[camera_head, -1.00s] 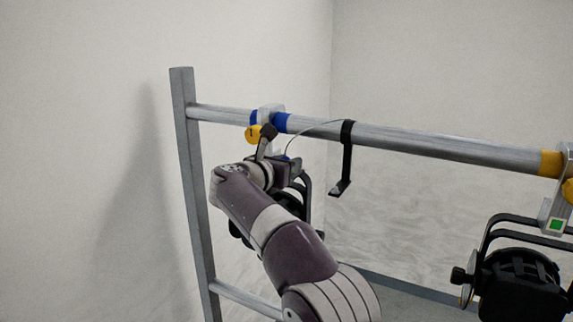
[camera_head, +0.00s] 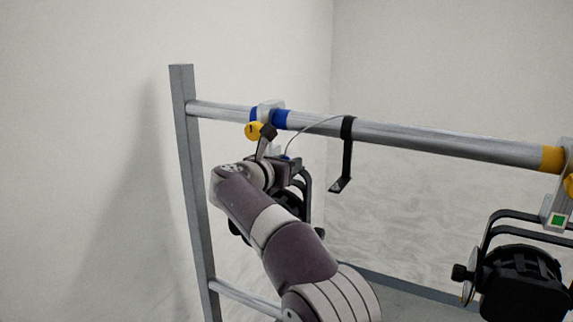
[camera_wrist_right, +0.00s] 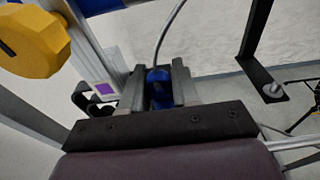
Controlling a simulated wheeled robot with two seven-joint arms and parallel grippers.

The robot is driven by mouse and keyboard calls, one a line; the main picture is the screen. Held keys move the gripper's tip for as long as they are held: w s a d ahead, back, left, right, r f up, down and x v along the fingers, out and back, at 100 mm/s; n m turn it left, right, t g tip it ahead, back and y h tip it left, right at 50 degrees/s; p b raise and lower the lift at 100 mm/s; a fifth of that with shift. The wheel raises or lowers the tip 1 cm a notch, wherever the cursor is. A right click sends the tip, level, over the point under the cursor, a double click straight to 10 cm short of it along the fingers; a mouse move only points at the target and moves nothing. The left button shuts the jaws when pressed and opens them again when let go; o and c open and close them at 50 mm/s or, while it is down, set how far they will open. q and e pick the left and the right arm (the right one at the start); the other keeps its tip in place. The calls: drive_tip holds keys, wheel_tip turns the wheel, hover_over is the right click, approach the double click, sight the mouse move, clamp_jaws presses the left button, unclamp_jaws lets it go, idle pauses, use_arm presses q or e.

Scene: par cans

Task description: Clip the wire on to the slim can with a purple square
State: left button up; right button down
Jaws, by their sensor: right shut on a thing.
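My right gripper (camera_wrist_right: 162,88) is shut on a blue clip (camera_wrist_right: 158,76) at the end of the thin grey wire (camera_wrist_right: 168,35). In the head view the wire (camera_head: 318,124) arcs from my right gripper up to the bar. A purple square (camera_wrist_right: 104,89) shows on a pale clamp plate (camera_wrist_right: 90,48), just left of the fingers in the wrist view. The slim can (camera_head: 290,205) hangs below that clamp, mostly hidden behind my right arm. Whether the clip touches the clamp or can cannot be told. My left gripper is out of view.
A grey bar (camera_head: 440,144) runs across an upright post (camera_head: 183,130). A yellow knob (camera_wrist_right: 30,40) sticks out by the clamp. A black strap bracket (camera_head: 346,160) hangs right of my gripper. Another black can (camera_head: 523,285) with a green square (camera_head: 557,220) hangs at far right.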

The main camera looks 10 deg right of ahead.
drive_tip(key=c, duration=0.8)
unclamp_jaws()
drive_tip(key=shift+o, duration=0.2)
drive_tip(key=b+v, duration=0.6)
drive_tip(key=v, duration=0.6)
drive_tip(key=shift+s+a+b, duration=0.15)
drive_tip(key=shift+s+b, duration=0.1)
drive_tip(key=shift+b, duration=0.15)
